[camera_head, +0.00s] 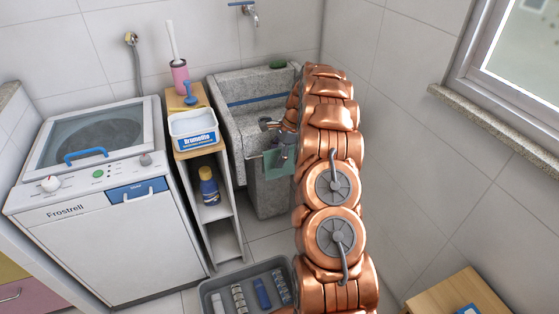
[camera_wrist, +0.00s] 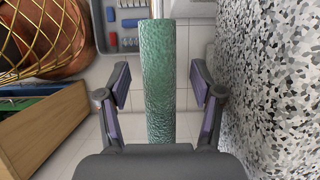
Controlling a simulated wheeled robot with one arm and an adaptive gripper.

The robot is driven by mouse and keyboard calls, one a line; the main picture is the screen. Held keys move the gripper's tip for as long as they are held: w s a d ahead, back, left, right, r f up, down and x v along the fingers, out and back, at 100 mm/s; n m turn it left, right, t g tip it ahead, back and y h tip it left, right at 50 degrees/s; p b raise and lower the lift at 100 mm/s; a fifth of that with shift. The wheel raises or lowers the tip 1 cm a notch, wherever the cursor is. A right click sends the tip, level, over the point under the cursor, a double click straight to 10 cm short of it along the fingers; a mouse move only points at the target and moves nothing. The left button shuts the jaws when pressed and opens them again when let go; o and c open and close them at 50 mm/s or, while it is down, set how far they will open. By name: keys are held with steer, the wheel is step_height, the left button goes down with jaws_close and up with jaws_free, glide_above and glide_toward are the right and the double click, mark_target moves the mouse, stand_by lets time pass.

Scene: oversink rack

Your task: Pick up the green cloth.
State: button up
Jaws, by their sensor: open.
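The green cloth (camera_head: 271,162) hangs at the front of the speckled stone sink (camera_head: 240,118), partly hidden by my arm in the head view. In the wrist view the cloth (camera_wrist: 158,60) is a long textured green strip, with a pale bar (camera_wrist: 157,9) at its top end. My gripper (camera_wrist: 159,84) is open, with one finger on each side of the cloth. Gaps show between the cloth and both fingers. The cloth's lower end is hidden behind the gripper body.
The sink's stone face (camera_wrist: 275,80) is close on the right in the wrist view. A narrow shelf (camera_head: 205,195) and a washing machine (camera_head: 105,215) stand left of the sink. A grey tray (camera_head: 207,285) with several items is on the floor. A wooden cabinet (camera_head: 440,297) is at lower right.

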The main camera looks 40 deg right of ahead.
steer(key=shift+f, duration=0.2)
stand_by(0.4)
steer(key=shift+c, duration=0.3)
steer(key=c, duration=1.2)
